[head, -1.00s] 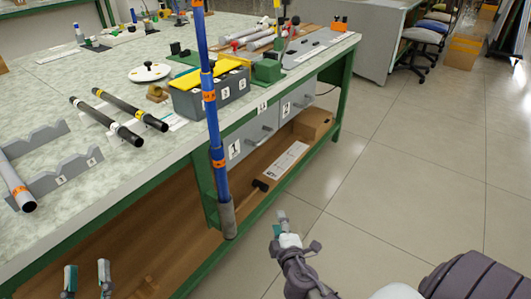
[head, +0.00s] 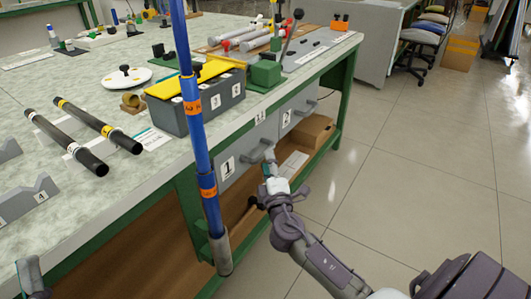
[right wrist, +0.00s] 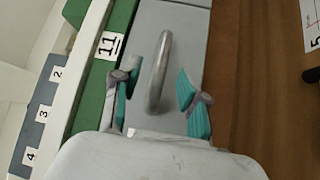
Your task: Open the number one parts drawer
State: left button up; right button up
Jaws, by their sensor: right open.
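The number one parts drawer (head: 240,158) is a grey front under the bench top, with a white "1" label at its left. It looks shut. Its grey bar handle (head: 257,153) is partly covered by my right gripper (head: 268,170). In the right wrist view, the handle (right wrist: 160,75) runs between the spread teal-padded fingers of my right gripper (right wrist: 158,97), with a gap on both sides. My left gripper (head: 28,274) shows only in part at the lower left corner, so its opening is hidden.
A blue pole (head: 195,125) with orange bands stands in front of the bench, left of the drawer. The number two drawer (head: 298,110) is to the right. A cardboard box (head: 311,130) sits on the shelf below.

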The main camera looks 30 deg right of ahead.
jog(key=shift+x, duration=2.25)
grip_shut()
